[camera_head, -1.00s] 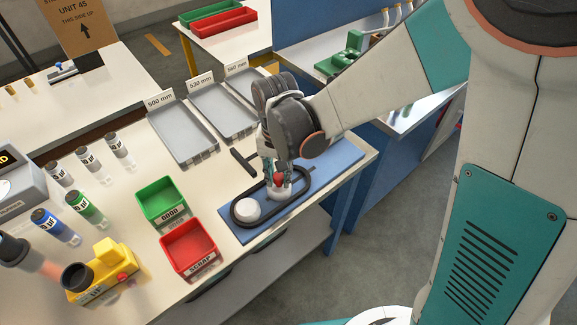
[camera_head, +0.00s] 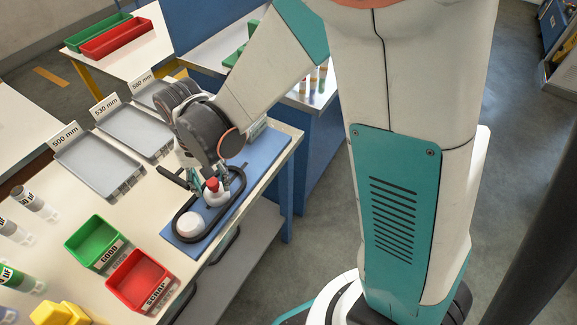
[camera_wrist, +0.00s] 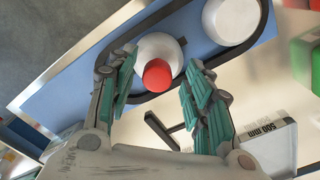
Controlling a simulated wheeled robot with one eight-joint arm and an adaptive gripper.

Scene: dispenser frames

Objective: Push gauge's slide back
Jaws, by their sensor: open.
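The gauge is a blue board (camera_head: 268,152) at the table's edge. It carries a black belt loop (camera_head: 178,210) around a white round pulley (camera_head: 190,226) and a white slide piece with a red knob (camera_head: 212,185). In the wrist view the red knob (camera_wrist: 157,75) stands on the white slide piece (camera_wrist: 158,48), with the other white pulley (camera_wrist: 230,20) to the right. My gripper (camera_wrist: 163,70) is open, its green-padded fingers either side of the knob, with gaps visible. In the head view my gripper (camera_head: 213,178) is low over the slide; contact cannot be told.
A green GOOD bin (camera_head: 95,243) and a red SCRAP bin (camera_head: 140,280) stand left of the gauge. Grey trays with length labels, including the 500 mm tray (camera_head: 98,165), lie behind. A black T-shaped handle (camera_head: 172,177) is near the loop.

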